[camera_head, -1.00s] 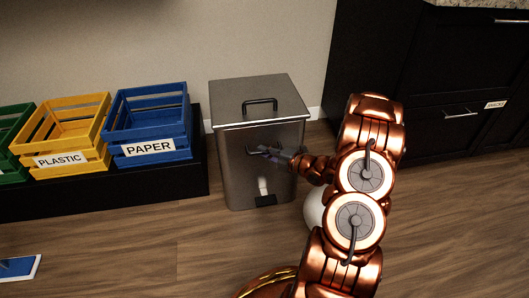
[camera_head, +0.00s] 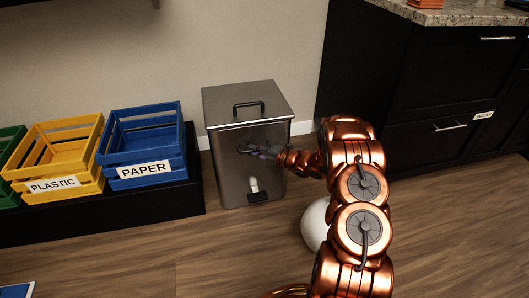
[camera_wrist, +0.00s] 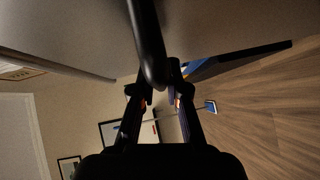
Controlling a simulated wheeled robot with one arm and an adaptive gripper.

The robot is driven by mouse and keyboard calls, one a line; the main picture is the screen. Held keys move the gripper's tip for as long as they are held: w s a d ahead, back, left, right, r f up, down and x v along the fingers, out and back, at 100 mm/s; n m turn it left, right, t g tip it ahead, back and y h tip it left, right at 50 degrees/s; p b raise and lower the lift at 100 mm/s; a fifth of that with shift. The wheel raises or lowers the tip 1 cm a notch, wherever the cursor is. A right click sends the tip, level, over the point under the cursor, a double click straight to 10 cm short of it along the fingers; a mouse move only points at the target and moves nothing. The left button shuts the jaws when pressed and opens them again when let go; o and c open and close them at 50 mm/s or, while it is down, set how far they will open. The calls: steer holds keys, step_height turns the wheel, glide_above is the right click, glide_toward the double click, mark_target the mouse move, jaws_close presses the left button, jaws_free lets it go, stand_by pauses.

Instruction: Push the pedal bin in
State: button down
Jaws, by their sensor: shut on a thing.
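The pedal bin (camera_head: 236,185) is a grey metal box with a flat lid, a black handle on top and a black pedal at its front foot. It stands upright on the floor between the black crate shelf and the dark cabinet, near the wall. My gripper (camera_head: 257,153) is at its front face, shut on the front handle. In the wrist view, the dark handle bar (camera_wrist: 148,45) runs down between the fingers of my gripper (camera_wrist: 160,95), with the bin's face (camera_wrist: 215,30) behind. My arm hides part of the floor right of the bin.
Blue PAPER (camera_head: 145,150) and yellow PLASTIC (camera_head: 60,155) crates sit on the black shelf (camera_head: 195,180) at left. A dark cabinet (camera_head: 400,95) stands at right. A white rounded object (camera_head: 315,225) is partly hidden behind my arm.

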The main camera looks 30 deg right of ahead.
steer(key=shift+w+d, duration=0.15)
steer(key=shift+w, duration=0.05)
steer(key=c, duration=1.2)
jaws_free()
steer(key=shift+s, duration=0.1)
steer(key=v, duration=1.1)
steer(key=shift+s+d, duration=0.15)
steer(key=shift+s, duration=0.2)
steer(key=shift+r, duration=0.1)
